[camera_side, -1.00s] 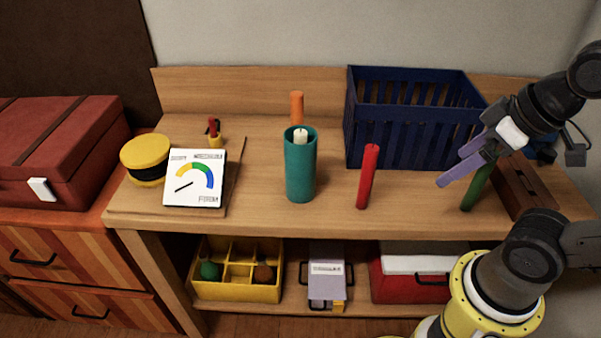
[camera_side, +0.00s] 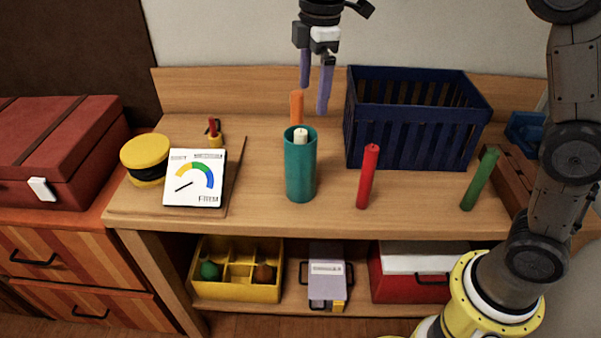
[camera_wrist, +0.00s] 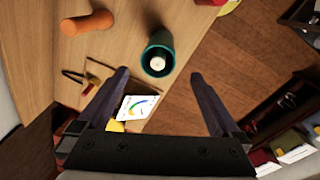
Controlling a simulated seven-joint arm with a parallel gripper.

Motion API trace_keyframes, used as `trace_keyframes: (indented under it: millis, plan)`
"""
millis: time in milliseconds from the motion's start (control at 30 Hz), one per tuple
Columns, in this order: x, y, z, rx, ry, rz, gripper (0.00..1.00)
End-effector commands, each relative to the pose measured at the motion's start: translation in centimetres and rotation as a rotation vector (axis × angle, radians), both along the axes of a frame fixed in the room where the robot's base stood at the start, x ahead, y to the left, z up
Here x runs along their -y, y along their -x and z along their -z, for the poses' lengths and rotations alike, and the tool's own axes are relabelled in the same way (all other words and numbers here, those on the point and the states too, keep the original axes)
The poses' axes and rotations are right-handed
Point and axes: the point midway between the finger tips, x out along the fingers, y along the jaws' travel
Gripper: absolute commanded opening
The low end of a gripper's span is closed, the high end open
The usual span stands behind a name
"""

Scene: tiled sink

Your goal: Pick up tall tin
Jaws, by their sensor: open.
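The tall tin is a teal cylinder (camera_side: 300,172) standing upright near the middle of the bench, with a pale candle (camera_side: 301,136) inside its open top. In the wrist view the tin (camera_wrist: 150,42) shows from above, between and just beyond my fingertips, with the candle (camera_wrist: 157,63) in its mouth. My gripper (camera_side: 313,98) is open and empty, its purple fingers pointing down. In the side view it appears above the tin, near the orange cylinder. The fingers do not touch the tin.
An orange cylinder (camera_side: 297,106) stands behind the tin, and a red cylinder (camera_side: 367,178) to its right. A green cylinder (camera_side: 479,180) leans farther right. A navy crate (camera_side: 412,132) stands at the back right. A dial card (camera_side: 196,178) and yellow round tin (camera_side: 146,152) are left.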

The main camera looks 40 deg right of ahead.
Motion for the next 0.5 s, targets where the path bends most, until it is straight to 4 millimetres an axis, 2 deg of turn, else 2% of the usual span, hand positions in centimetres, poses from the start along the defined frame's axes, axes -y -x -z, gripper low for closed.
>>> trace_keyframes:
  millis: [33,100,367,500]
  plan:
    - [-0.6,-0.8,1.3,-0.023,0.003,-0.008,1.0]
    - [-1.0,-1.2,2.6,-0.049,0.009,-0.016,1.0]
    - [-1.5,-1.2,5.8,-0.08,0.016,-0.026,1.0]
    - [-1.5,-1.2,8.5,-0.082,0.016,-0.025,1.0]
